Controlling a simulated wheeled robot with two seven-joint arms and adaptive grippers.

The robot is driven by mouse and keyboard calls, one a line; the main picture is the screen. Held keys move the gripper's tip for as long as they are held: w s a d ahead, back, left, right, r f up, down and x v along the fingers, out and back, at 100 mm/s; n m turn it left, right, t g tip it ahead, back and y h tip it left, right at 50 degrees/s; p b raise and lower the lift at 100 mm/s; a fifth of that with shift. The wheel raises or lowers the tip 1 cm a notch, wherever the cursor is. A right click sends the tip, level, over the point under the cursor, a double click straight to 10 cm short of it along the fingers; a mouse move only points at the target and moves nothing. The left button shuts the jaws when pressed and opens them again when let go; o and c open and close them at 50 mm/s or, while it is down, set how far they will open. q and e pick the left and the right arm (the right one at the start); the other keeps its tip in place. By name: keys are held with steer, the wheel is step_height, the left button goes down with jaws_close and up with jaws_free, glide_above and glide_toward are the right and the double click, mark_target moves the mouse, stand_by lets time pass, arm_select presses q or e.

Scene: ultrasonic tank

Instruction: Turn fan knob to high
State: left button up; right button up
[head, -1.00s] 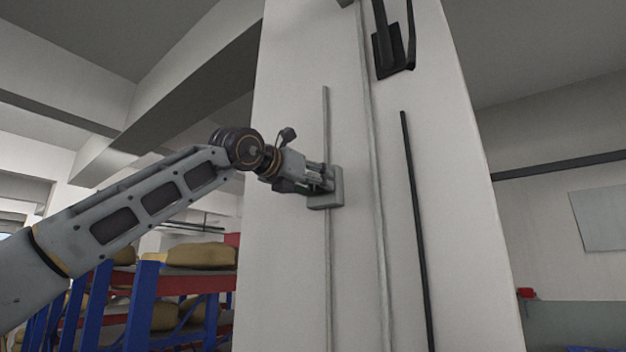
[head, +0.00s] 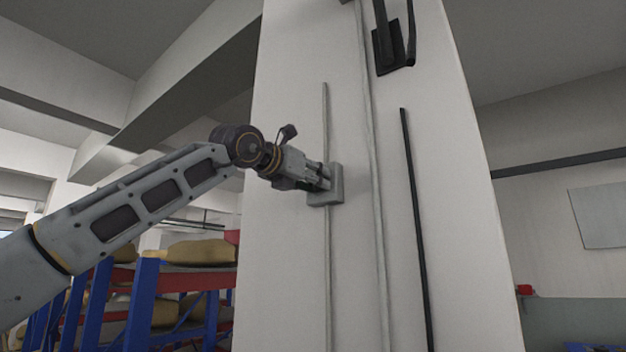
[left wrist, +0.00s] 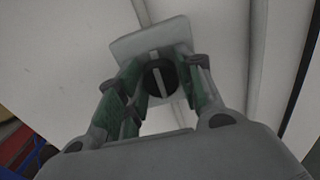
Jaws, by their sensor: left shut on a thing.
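The fan control box (head: 337,183) is a small grey box on the white pillar, at the middle of the head view. Its plate (left wrist: 150,38) also shows in the left wrist view. The fan knob (left wrist: 158,78) is round and dark with a pale bar across it, seen between my fingers in the left wrist view. My left gripper (head: 325,180) is at the front of the box, with its fingers shut on the knob. In the head view the gripper hides the knob. I cannot read any setting marks. My right gripper is not in view.
The white pillar (head: 285,240) carries thin vertical conduits and a black cable (head: 416,220). A black bracket (head: 392,50) is higher up. Blue and red shelving (head: 180,282) with tan sacks stands behind at lower left. The space right of the box is clear.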

arm_select(q)
steer(key=m+p, duration=0.2)
steer(key=m, duration=0.6)
steer(key=m+p, duration=0.3)
steer(key=m, duration=0.6)
steer(key=shift+s+d+f+m, duration=0.1)
steer(key=shift+d+f+m, duration=0.05)
steer(key=shift+m, duration=0.15)
steer(key=shift+f, duration=0.1)
stand_by(0.5)
steer(key=o, duration=1)
steer(key=shift+s, duration=0.1)
